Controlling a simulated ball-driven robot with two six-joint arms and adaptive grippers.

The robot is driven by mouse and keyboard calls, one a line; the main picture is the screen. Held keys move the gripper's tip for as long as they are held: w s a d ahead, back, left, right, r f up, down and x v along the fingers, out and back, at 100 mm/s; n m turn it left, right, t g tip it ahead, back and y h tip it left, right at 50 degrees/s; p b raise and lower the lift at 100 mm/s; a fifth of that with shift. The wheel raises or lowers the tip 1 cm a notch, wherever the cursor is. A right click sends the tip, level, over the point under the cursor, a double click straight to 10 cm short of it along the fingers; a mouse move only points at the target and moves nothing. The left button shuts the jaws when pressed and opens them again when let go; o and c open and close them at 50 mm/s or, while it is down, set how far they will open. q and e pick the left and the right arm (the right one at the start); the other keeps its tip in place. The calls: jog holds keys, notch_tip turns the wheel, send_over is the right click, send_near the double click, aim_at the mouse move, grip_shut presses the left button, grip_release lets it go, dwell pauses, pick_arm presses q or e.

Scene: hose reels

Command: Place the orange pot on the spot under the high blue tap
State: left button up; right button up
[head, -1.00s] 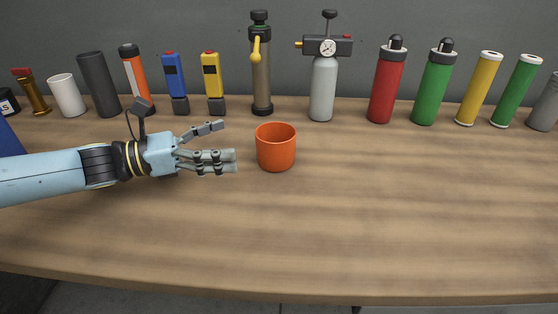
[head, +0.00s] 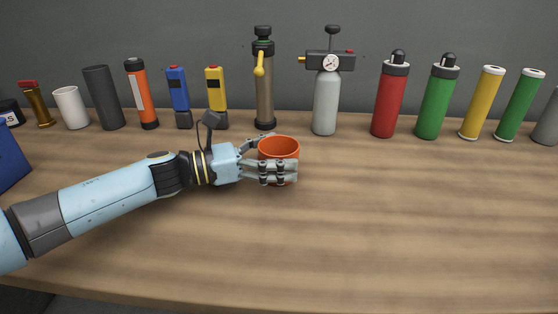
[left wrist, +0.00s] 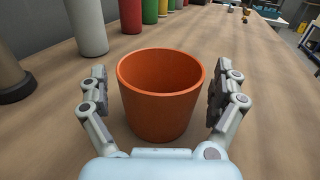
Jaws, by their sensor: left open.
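The orange pot (head: 281,146) stands upright on the wooden table, in front of the row of bottles and cylinders. It is empty in the left wrist view (left wrist: 160,95). My left gripper (head: 280,160) is around the pot, with its fingers on either side. In the left wrist view the gripper (left wrist: 160,92) is open, with a gap between each finger and the pot wall. In the head view the near fingers hide the pot's lower front. No high blue tap and no marked spot show in these frames. My right gripper is not in view.
A brown cylinder with a yellow handle (head: 264,95) and a grey gauge bottle (head: 326,105) stand behind the pot. Red (head: 389,100) and green (head: 436,102) bottles stand further right. A blue object (head: 10,160) is at the left edge. The table's front and right are clear.

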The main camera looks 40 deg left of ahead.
pick_arm(q)
jog(key=shift+w+d, duration=0.1)
jog(key=shift+w, duration=0.05)
jog(key=c, duration=1.3)
jog(key=shift+r, duration=0.1)
